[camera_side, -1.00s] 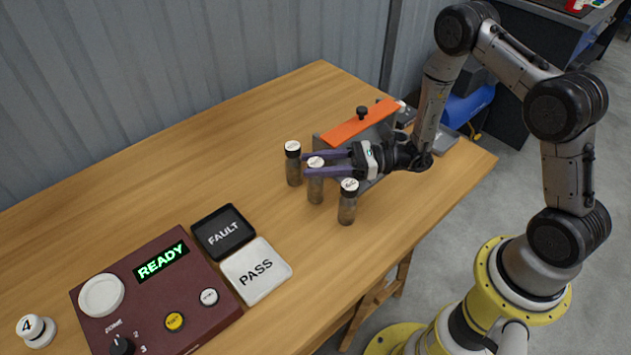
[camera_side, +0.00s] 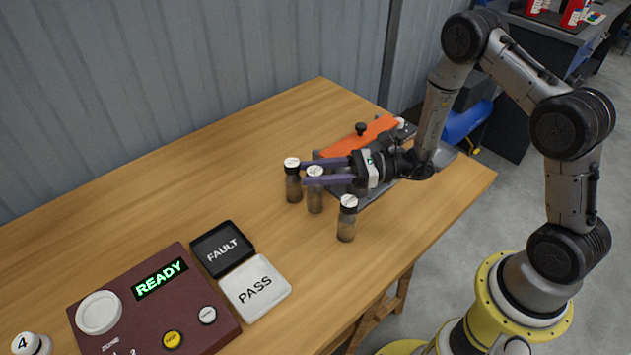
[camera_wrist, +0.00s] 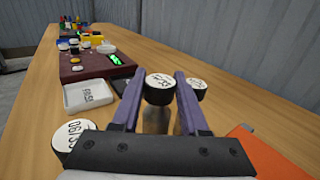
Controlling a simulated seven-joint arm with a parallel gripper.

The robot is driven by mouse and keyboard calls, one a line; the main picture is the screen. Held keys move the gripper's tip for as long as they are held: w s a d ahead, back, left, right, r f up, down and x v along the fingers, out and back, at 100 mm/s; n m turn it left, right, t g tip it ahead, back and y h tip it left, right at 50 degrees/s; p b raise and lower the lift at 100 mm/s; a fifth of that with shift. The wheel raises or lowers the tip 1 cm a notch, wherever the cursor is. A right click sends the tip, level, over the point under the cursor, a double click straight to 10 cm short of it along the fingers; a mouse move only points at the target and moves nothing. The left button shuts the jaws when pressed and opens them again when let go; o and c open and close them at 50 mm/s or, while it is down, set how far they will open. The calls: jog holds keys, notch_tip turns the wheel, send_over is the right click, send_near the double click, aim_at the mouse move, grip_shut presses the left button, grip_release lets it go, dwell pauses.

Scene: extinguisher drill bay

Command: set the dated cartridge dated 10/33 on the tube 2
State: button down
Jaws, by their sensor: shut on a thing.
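Three dark bottle-like cartridges with white caps stand close together in the side view: a left one (camera_side: 293,187), a middle one (camera_side: 315,197) and a right one (camera_side: 346,226). My gripper (camera_side: 312,172) is shut on the middle cartridge, just under its cap, and holds it upright. In the wrist view this cartridge (camera_wrist: 158,88) is between the purple fingers; its date is too blurred to read surely. The right cartridge (camera_wrist: 72,138) reads about 06/35 there. The left one (camera_wrist: 196,86) is just beyond the fingers. I cannot make out tube 2.
A grey fixture with an orange plate (camera_side: 365,135) and black knob lies behind my gripper, partly hidden. A maroon panel (camera_side: 150,310) showing READY, a black FAULT tray (camera_side: 222,248) and a white PASS tray (camera_side: 255,288) are at front left. The table's back left is clear.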

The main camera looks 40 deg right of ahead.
notch_tip(320, 180, up, 13)
jog(key=s+d+m+t+h, duration=0.2)
jog(key=d+m+t+h, duration=0.35)
jog(key=d, duration=1.45)
notch_tip(320, 180, down, 12)
jog(key=shift+a+f+n+g, duration=0.15)
jog(key=shift+f+n+g, duration=0.05)
jog(key=shift+n+g, duration=0.2)
jog(key=shift+f, duration=0.65)
dwell(0.8)
jog(key=c, duration=0.7)
grip_release()
jog(key=v, duration=1.1)
jog(key=shift+f, duration=0.2)
